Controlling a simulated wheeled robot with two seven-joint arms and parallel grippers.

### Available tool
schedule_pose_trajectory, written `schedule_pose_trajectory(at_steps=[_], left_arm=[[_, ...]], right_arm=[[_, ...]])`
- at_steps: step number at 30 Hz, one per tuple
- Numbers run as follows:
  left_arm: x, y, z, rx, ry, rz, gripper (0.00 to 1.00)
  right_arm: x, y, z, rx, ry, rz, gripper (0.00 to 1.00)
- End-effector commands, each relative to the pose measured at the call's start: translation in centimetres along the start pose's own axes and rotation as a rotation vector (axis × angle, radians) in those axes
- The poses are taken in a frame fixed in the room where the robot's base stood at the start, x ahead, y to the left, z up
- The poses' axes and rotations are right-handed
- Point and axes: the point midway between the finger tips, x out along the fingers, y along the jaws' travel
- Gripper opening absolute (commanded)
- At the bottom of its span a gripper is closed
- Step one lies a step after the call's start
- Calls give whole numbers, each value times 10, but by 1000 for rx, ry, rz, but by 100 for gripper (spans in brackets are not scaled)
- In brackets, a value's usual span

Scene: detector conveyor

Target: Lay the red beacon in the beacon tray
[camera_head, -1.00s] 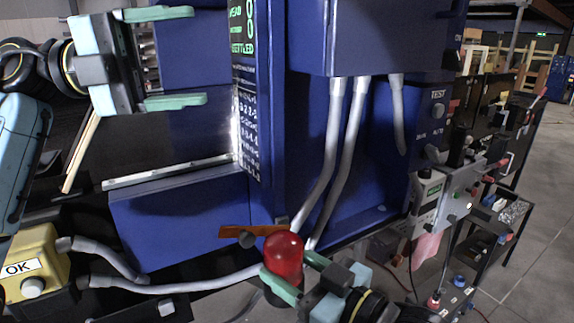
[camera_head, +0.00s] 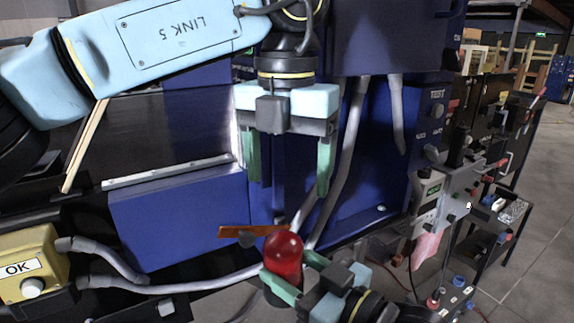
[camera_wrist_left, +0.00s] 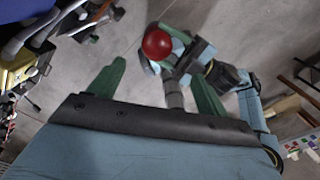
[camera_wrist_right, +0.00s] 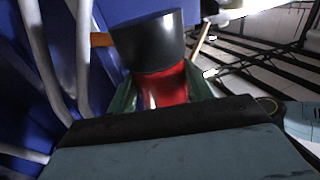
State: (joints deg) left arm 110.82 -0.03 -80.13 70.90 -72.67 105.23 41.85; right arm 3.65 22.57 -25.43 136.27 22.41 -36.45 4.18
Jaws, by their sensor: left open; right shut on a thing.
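The red beacon (camera_head: 284,252) has a red dome and a dark base. My right gripper (camera_head: 292,278) is shut on it and holds it upright in front of the blue machine. In the right wrist view, the beacon's red part (camera_wrist_right: 165,88) sits between the fingers and its dark base (camera_wrist_right: 147,42) sticks out beyond them. My left gripper (camera_head: 288,185) is open and empty, fingers pointing down, above the beacon. In the left wrist view, the beacon dome (camera_wrist_left: 157,44) shows beyond and between the open fingers. I cannot make out the beacon tray in any view.
The blue machine (camera_head: 180,225) with grey conduits (camera_head: 345,150) stands close behind both grippers. An orange bar (camera_head: 250,232) juts out just left of the beacon. A yellow OK button box (camera_head: 32,265) is at lower left. A cluttered cart (camera_head: 490,225) stands at right; open floor (camera_head: 540,230) lies beyond.

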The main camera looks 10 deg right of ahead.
Motion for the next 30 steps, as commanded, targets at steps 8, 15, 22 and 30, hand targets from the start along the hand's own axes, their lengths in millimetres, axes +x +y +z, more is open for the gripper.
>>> schedule_pose_trajectory(at_steps=[8,15,22,30], left_arm=[[35,1,0,2,5,11,77],[81,2,0,1,4,10,77],[111,2,0,0,2,9,77],[120,2,0,0,2,9,77]], right_arm=[[0,0,-1,0,2,0,23],[0,0,-1,0,2,0,23],[0,0,-1,0,2,0,23],[0,0,-1,0,2,0,23]])
